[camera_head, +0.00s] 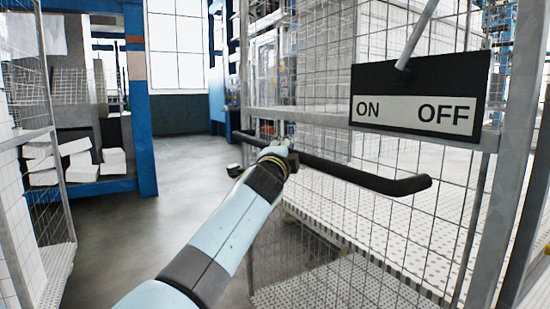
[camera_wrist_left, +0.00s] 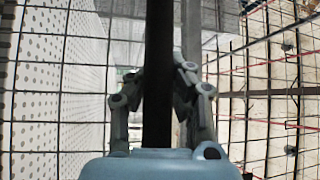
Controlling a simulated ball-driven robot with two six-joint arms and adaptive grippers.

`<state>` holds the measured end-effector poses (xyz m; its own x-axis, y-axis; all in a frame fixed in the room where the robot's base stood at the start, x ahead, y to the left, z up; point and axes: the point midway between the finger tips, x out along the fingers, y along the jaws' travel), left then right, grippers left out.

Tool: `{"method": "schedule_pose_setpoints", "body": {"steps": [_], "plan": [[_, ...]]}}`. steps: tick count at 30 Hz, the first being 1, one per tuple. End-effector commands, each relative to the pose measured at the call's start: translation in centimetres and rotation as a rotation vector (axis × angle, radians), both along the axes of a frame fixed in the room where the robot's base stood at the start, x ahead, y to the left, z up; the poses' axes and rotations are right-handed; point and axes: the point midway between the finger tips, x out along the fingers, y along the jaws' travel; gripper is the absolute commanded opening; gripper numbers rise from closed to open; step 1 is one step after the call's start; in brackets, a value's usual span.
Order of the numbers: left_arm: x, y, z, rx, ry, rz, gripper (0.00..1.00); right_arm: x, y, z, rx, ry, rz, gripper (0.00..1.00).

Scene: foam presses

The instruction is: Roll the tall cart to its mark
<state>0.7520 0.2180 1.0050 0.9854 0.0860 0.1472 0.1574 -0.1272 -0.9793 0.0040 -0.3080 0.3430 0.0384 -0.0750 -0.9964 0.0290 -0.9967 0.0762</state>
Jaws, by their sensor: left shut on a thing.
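The tall cart (camera_head: 380,235) is a wire-mesh cage with grey posts and white perforated shelves. It fills the right half of the head view. A black handle bar (camera_head: 365,178) runs across its near side. My left gripper (camera_head: 284,158) is shut on this bar, left of its middle. In the left wrist view the gripper fingers (camera_wrist_left: 158,95) close on both sides of the dark bar (camera_wrist_left: 158,40), with the cart's mesh beyond. No floor mark for the cart can be made out. My right gripper is out of view.
An ON/OFF sign (camera_head: 420,95) with a lever is on the cart's near side. Another mesh cage (camera_head: 35,170) stands at the left edge. Behind it, a blue rack (camera_head: 140,110) holds white blocks (camera_head: 75,160). Grey floor (camera_head: 175,200) lies open between rack and cart, toward the windows.

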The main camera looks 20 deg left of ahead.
Motion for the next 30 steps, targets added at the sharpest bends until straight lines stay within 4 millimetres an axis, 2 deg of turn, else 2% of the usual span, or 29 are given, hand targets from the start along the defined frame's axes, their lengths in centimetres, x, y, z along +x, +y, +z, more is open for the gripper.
{"method": "schedule_pose_setpoints", "body": {"steps": [1,17,18,25,30], "plan": [[0.1,-0.2,-1.7,-0.003,0.028,0.003,0.00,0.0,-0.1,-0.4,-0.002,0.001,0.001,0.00],[0.5,-0.5,-1.5,-0.004,0.026,0.003,0.00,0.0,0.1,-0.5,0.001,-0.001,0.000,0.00],[0.5,-0.5,-1.5,-0.004,0.026,0.003,0.16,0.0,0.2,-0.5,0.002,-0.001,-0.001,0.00],[0.5,-0.5,-1.2,-0.002,0.023,0.003,0.46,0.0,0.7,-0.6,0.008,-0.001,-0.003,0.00],[0.5,-0.4,-0.9,-0.001,0.016,0.002,0.48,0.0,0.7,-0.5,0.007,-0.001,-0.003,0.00]]}}
